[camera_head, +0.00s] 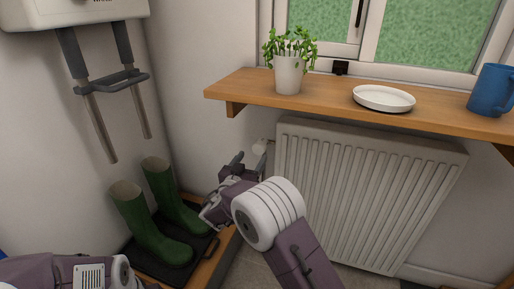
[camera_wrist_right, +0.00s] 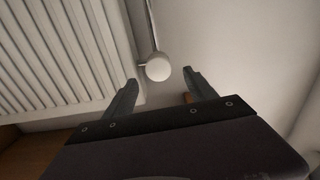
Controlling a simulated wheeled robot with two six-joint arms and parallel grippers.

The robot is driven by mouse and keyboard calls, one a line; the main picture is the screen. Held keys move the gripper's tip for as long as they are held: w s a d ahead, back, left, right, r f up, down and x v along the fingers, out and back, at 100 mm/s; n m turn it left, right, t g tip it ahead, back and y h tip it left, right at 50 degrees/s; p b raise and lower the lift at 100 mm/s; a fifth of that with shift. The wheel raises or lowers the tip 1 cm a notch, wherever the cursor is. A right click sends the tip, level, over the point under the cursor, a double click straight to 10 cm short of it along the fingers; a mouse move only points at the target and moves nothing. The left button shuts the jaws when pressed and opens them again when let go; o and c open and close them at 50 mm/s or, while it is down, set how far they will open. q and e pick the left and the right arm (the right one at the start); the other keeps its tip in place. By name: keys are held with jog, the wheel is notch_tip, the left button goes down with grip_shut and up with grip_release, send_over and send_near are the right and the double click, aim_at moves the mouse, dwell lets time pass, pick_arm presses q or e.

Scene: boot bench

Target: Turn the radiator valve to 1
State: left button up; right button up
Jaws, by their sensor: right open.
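The radiator valve (camera_head: 259,147) is a small white knob at the upper left corner of the white radiator (camera_head: 365,190). In the right wrist view the valve (camera_wrist_right: 158,67) shows as a round white knob on a thin pipe, just beyond the fingertips and between their lines. No number on it can be read. My right gripper (camera_head: 248,160) is open and empty, beside the valve and a little apart from it; its fingers also show in the right wrist view (camera_wrist_right: 160,76). Part of my left arm shows at the lower left of the head view, but its gripper fingers are not visible.
A wooden shelf (camera_head: 330,98) runs above the radiator, with a potted plant (camera_head: 288,75), white plate (camera_head: 384,98) and blue mug (camera_head: 491,90). Green boots (camera_head: 150,228) stand on a dark tray (camera_head: 207,252) at the lower left.

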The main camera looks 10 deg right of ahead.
aim_at(258, 151)
jog(key=b+x, duration=0.1)
jog(key=x, duration=0.6)
jog(key=shift+w+d+f+b, duration=0.15)
jog(key=shift+w+d+b, duration=0.1)
jog(key=shift+d+b, duration=0.1)
jog(key=shift+w+d, duration=0.25)
jog(key=shift+w, duration=0.2)
jog(key=c, duration=1.4)
